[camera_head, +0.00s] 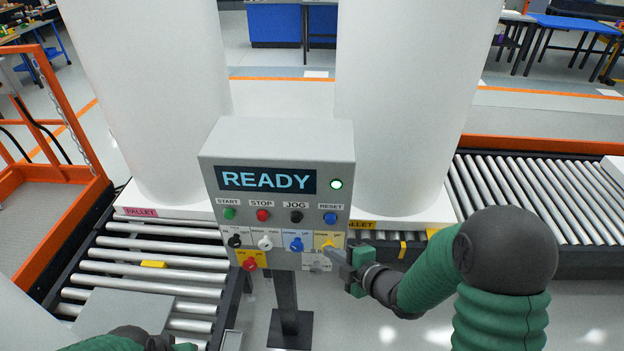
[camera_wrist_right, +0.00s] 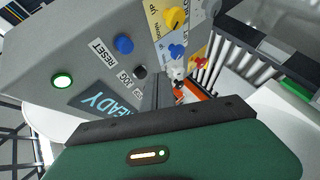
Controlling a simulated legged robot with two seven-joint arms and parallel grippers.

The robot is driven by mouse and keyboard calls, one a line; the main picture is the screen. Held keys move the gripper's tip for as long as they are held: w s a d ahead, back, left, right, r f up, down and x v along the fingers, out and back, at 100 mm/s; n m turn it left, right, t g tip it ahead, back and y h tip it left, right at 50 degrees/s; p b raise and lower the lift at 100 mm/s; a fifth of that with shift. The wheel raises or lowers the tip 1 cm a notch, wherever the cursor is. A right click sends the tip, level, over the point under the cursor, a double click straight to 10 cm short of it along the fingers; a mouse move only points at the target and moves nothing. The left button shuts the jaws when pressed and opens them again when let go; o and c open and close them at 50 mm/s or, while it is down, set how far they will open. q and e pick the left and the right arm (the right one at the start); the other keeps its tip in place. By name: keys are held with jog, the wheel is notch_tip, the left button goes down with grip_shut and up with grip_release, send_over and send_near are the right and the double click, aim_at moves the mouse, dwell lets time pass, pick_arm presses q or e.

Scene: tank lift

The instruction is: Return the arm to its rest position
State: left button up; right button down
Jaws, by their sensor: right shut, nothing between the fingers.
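My right arm (camera_head: 420,285) comes in from the lower right and reaches the grey control box. My right gripper (camera_head: 332,260) is shut and empty, its fingertips by the box's lower right corner, just below the yellow selector knob (camera_head: 328,244). Contact cannot be told. In the right wrist view, the gripper's green body (camera_wrist_right: 190,150) fills the bottom and the yellow knob (camera_wrist_right: 173,18) shows at the top. A small part of my left arm (camera_head: 135,339) shows at the bottom left; its fingers are not seen.
The control box (camera_head: 212,155) stands on a post and its screen (camera_head: 266,180) reads READY, with a green lamp lit. Two white tanks (camera_head: 150,80) (camera_head: 415,90) stand behind it on pallets. Roller conveyors (camera_head: 155,247) (camera_head: 525,195) flank it. Open floor lies at the lower right.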

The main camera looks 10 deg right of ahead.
jog(key=s+d+f+m+g+h, duration=0.1)
jog(key=s+m+g, duration=0.3)
jog(key=s+m, duration=0.5)
jog(key=s+d+f+m+g+h, duration=0.2)
jog(key=s+m+g+h, duration=0.2)
jog(key=s+m, duration=0.6)
jog(key=shift+d+g+b, duration=0.15)
jog(key=shift+g+b, duration=0.25)
jog(key=shift+g, duration=0.2)
